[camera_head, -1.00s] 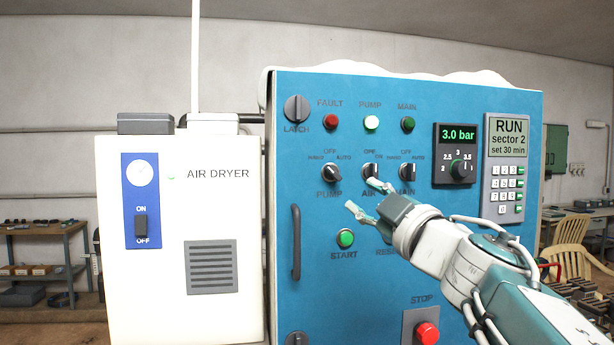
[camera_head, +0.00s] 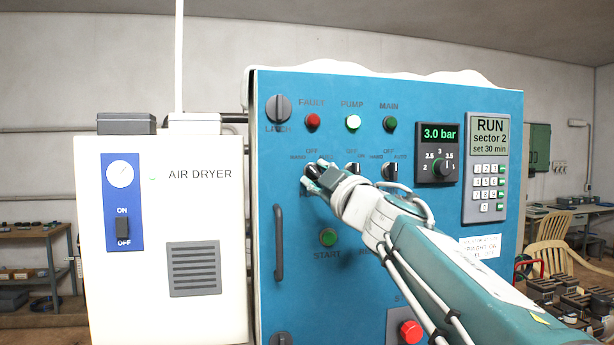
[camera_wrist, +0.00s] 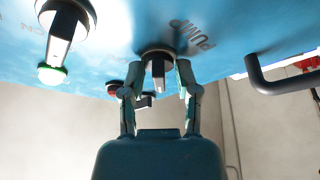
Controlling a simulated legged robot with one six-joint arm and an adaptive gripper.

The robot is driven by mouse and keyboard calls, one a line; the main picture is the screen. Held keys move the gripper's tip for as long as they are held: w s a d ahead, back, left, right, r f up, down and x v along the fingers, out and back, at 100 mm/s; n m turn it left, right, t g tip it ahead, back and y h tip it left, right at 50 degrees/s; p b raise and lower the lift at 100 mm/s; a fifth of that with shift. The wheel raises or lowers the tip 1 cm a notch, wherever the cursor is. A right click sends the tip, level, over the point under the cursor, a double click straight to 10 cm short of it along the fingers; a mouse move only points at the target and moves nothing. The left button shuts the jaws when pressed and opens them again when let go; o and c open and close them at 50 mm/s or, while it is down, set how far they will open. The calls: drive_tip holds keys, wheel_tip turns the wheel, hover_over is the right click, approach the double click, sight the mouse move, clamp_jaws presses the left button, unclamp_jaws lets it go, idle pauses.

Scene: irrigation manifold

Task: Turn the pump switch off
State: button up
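The pump switch (camera_head: 311,169) is a black rotary knob under the FAULT lamp, on the blue panel's left part. My gripper (camera_head: 316,173) is in front of it and partly hides it and its PUMP label. In the wrist view the knob (camera_wrist: 158,72) stands between my two fingers (camera_wrist: 158,82), beside the upside-down PUMP lettering. The fingers are apart, with a gap visible on each side of the knob's grip. The knob's exact pointing direction is hard to tell. The PUMP lamp (camera_head: 353,122) glows bright.
The AIR switch (camera_head: 352,170) and MAIN switch (camera_head: 390,171) are close on the right. A vertical door handle (camera_head: 279,242) stands out at left. The green START button (camera_head: 328,237) is below, and the red STOP button (camera_head: 411,332) lower right. The white air dryer (camera_head: 205,215) is left.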

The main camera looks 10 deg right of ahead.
clamp_jaws()
drive_tip(key=shift+m, duration=0.5)
drive_tip(key=m+t+h, duration=0.1)
drive_tip(key=m+h, duration=0.1)
drive_tip(key=m, duration=0.2)
drive_tip(key=shift+a+f+m, duration=0.1)
drive_tip(key=shift+m, duration=0.2)
drive_tip(key=shift+m+t+h, duration=0.25)
drive_tip(key=shift+m+h, duration=0.6)
drive_tip(key=shift+m, duration=0.85)
drive_tip(key=shift+m+t+h, duration=0.25)
drive_tip(key=shift+m+h, duration=0.6)
drive_tip(key=shift+m, duration=0.85)
drive_tip(key=shift+o, duration=2.2)
unclamp_jaws()
drive_tip(key=shift+a, duration=0.1)
